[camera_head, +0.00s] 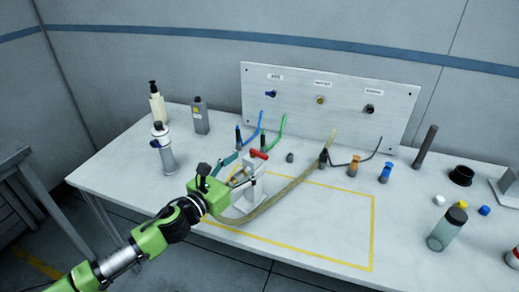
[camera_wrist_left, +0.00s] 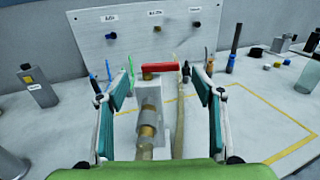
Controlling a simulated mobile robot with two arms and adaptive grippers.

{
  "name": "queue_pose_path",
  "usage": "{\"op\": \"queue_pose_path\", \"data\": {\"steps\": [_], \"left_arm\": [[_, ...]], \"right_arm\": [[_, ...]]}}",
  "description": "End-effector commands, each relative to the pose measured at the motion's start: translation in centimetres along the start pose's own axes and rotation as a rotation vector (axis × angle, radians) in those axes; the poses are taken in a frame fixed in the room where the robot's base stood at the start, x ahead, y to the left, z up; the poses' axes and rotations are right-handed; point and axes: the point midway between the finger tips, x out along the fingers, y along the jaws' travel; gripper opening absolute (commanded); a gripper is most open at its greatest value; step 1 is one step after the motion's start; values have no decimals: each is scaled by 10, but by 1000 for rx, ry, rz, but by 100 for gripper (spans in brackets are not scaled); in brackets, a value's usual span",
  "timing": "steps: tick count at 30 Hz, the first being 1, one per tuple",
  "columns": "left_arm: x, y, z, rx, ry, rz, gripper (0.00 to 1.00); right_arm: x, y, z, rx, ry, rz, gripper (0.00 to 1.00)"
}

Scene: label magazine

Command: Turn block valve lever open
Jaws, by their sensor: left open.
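The block valve has a red lever (camera_head: 259,155) lying crosswise on top of a pale block stand; the lever also shows in the left wrist view (camera_wrist_left: 160,68). A grey and brass fitting (camera_wrist_left: 148,118) joins the stand to a tan hose (camera_head: 262,208) on the near side. My left gripper (camera_head: 246,168) is open around the valve, with its teal fingers on either side of the lever and fitting. In the left wrist view the fingers (camera_wrist_left: 158,80) look apart from the lever, with nothing held. The palm hides part of the valve's lower side. My right gripper is not in view.
A labelled port panel (camera_head: 335,100) stands behind, with blue and green hoses (camera_head: 273,135) near it. The yellow-outlined table area (camera_head: 325,225) is mostly clear.

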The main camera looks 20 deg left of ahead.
Motion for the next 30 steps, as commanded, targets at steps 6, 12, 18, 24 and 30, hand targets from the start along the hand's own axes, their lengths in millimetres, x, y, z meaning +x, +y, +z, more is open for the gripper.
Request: {"op": "queue_pose_path", "data": {"steps": [6,12,18,24,30], "left_arm": [[40,-1,3,-2,-2,0,61],[61,0,1,0,0,0,61],[68,-1,0,0,1,-1,61],[68,-1,0,0,1,-1,61],[68,-1,0,0,1,-1,22]], "right_arm": [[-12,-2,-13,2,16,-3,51],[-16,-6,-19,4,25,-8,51],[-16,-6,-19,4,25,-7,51],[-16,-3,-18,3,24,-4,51],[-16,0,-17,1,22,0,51]]}}
